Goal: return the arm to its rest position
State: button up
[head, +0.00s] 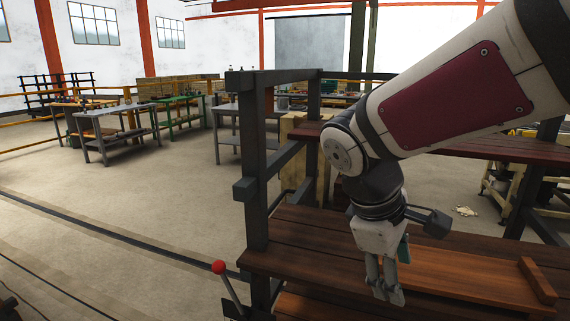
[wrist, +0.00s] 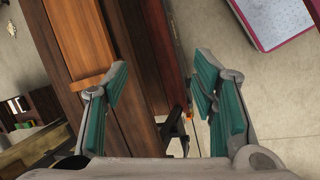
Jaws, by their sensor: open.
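My arm reaches in from the upper right of the head view and hangs down over a dark wooden shelf. My gripper (head: 388,290) points down above the shelf boards in that view. In the wrist view my gripper (wrist: 161,95) has its two green-padded fingers spread apart, with nothing between them. The shelf's planks and front edge lie below and beyond the fingers there. I cannot tell the exact height of the fingertips over the boards.
The wooden shelf (head: 310,240) sits in a dark metal frame with a post (head: 257,180) left of my gripper. A raised wooden strip (head: 537,280) lies at right. A red-knobbed lever (head: 219,267) stands at front. Workbenches (head: 100,112) stand far left; floor between is clear.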

jog(key=s+d+r+m+t+y+p, duration=0.1)
jog(key=s+r+m+y, duration=0.1)
jog(key=s+m, duration=0.3)
jog(key=s+d+r+m+t+y+p, duration=0.1)
jog(key=s+m, duration=0.4)
jog(key=s, duration=0.6)
jog(key=shift+s+r+t+y+p, duration=0.15)
jog(key=shift+r+t+y+p, duration=0.25)
jog(key=shift+r+y+p, duration=0.6)
jog(key=shift+r+h, duration=0.25)
jog(key=shift+h, duration=0.05)
